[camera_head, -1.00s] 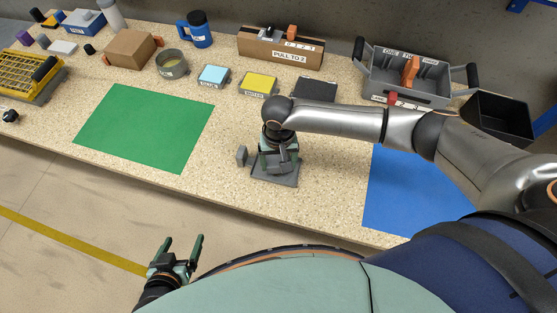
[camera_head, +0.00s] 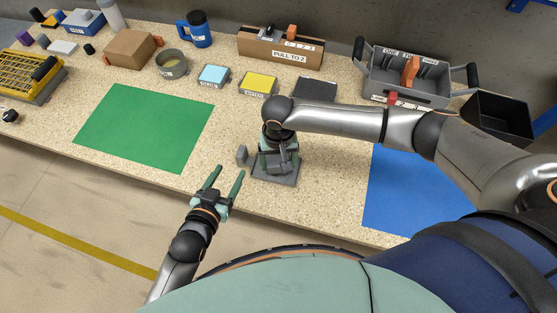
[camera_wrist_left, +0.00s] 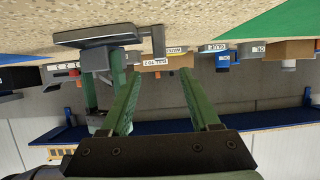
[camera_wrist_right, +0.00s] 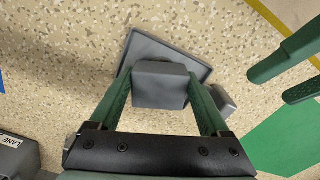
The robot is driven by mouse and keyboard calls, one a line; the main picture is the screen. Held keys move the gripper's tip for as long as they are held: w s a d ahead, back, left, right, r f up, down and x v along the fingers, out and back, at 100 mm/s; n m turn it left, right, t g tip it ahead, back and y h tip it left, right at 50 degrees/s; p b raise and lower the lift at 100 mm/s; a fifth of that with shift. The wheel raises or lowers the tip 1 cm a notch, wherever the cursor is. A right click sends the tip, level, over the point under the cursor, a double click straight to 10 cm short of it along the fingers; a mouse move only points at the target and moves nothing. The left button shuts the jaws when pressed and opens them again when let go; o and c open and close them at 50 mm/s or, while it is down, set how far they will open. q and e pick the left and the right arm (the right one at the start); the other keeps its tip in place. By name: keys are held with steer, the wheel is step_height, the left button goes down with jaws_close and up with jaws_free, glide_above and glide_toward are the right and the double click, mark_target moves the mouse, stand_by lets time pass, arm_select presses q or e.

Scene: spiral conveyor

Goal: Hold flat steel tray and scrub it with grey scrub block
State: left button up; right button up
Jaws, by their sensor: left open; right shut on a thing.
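The flat grey steel tray (camera_head: 287,180) lies on the speckled counter near its front edge. A small upright grey tab (camera_head: 242,155) stands at its left side. The grey scrub block (camera_wrist_right: 160,88) is between the fingers of my right gripper (camera_wrist_right: 160,95), which is shut on it over the tray. The block seems to rest on the tray, though contact is hard to see. My left gripper (camera_head: 229,174) is open and empty at the counter's front edge, just left of the tray. In the left wrist view, the tray (camera_wrist_left: 95,36) and tab (camera_wrist_left: 158,42) appear ahead of its fingers.
A green mat (camera_head: 145,128) lies left of the tray and a blue mat (camera_head: 405,200) right. Behind stand blue (camera_head: 213,76) and yellow (camera_head: 258,84) blocks, a dark pad (camera_head: 315,90), a cardboard box (camera_head: 280,50) and a grey bin (camera_head: 415,75).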

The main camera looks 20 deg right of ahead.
mark_target(239, 157)
arm_select(q)
steer(key=x, duration=0.8)
steer(key=shift+d+f, duration=0.1)
jaws_close()
stand_by(0.4)
stand_by(1.6)
jaws_free()
stand_by(0.4)
steer(key=shift+v, duration=0.95)
steer(key=shift+w, duration=0.2)
steer(key=shift+x, duration=0.85)
